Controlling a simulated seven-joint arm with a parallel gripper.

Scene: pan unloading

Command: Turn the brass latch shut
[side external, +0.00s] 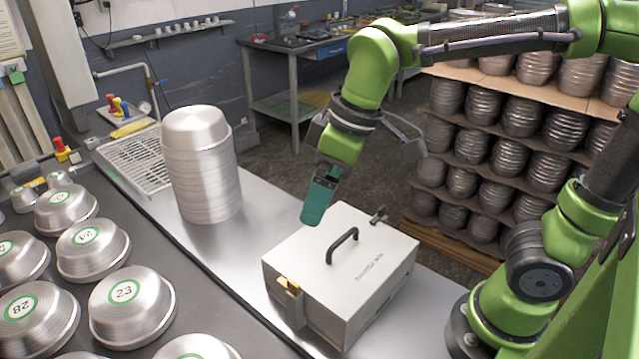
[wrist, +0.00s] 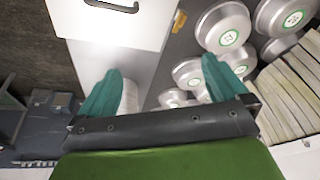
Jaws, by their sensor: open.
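The brass latch (side external: 288,283) is on the left front side of a closed pale metal box (side external: 385,255). The latch is small, and I cannot tell exactly how it is turned. It also shows at the box's edge in the wrist view (wrist: 178,21). My gripper (side external: 312,218) has teal fingers and hangs above the bench by the box's far left edge, apart from the latch. In the wrist view my gripper (wrist: 161,66) is open with nothing between its fingers, and the latch is ahead of them.
A black handle (side external: 342,246) stands up from the box lid, and a small dark fitting (side external: 378,214) is at its far edge. A tall stack of pans (side external: 200,165) stands on the steel bench (side external: 205,250). Numbered pans (side external: 130,300) fill the left surface.

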